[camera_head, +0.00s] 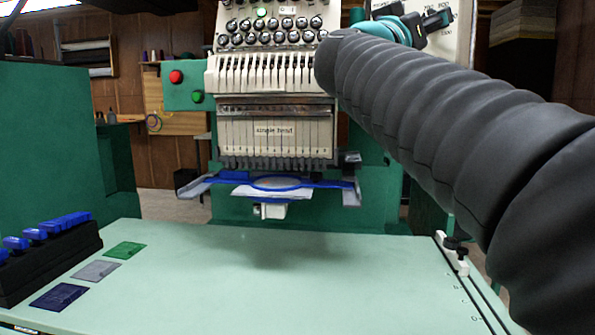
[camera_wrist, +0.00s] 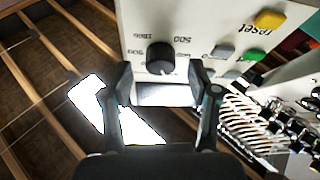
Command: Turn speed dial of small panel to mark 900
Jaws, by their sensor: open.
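The small panel (camera_wrist: 205,22) is a pale plate in the upper part of the wrist view, tilted. Its speed dial (camera_wrist: 160,57) is a round black knob with printed numbers around it; one at its upper right looks like 500. The other numbers are blurred, and I cannot tell which mark the dial points to. My gripper (camera_wrist: 160,70) is open, with one black finger on each side of the dial and gaps to it. I cannot tell how deep the fingertips reach. In the head view, the panel (camera_head: 459,32) is at the top right, partly behind my gripper, and the dial is hidden.
A yellow reset button (camera_wrist: 270,20), a grey button (camera_wrist: 223,51) and a green button (camera_wrist: 251,54) sit right of the dial. The embroidery machine head (camera_head: 275,95) stands left of my arm. The pale green table (camera_head: 250,275) is mostly clear, with a black rack (camera_head: 45,270) at left.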

